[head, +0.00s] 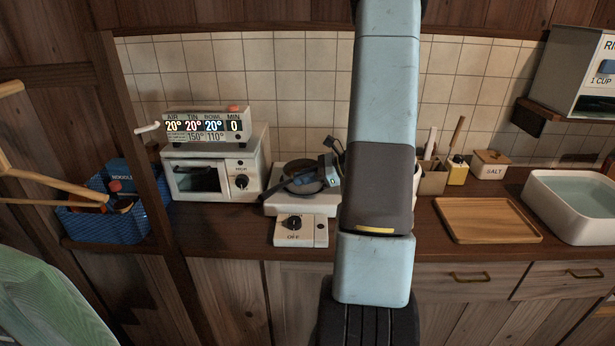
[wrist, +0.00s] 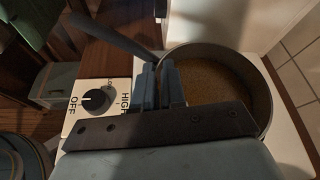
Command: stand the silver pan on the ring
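The silver pan shows as a round, dark grey pan (head: 301,165) over the cooker at the back of the counter. In the wrist view the pan (wrist: 267,100) has a brownish inside, and its long handle runs to the upper left. The ring is not visible under it. I cannot tell whether the pan rests on it or hangs just above. My gripper (wrist: 160,80) has its two blue fingers at the base of the handle, close together with a narrow gap. Whether they grip the handle is unclear. In the head view my gripper (head: 326,168) is partly behind my arm.
The white cooker (head: 292,231) has a knob set to OFF. A small white oven (head: 212,172) with a temperature display stands to its left. A blue basket (head: 100,222) is further left. A utensil holder (head: 432,180), wooden tray (head: 487,220) and water basin (head: 545,215) are to the right.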

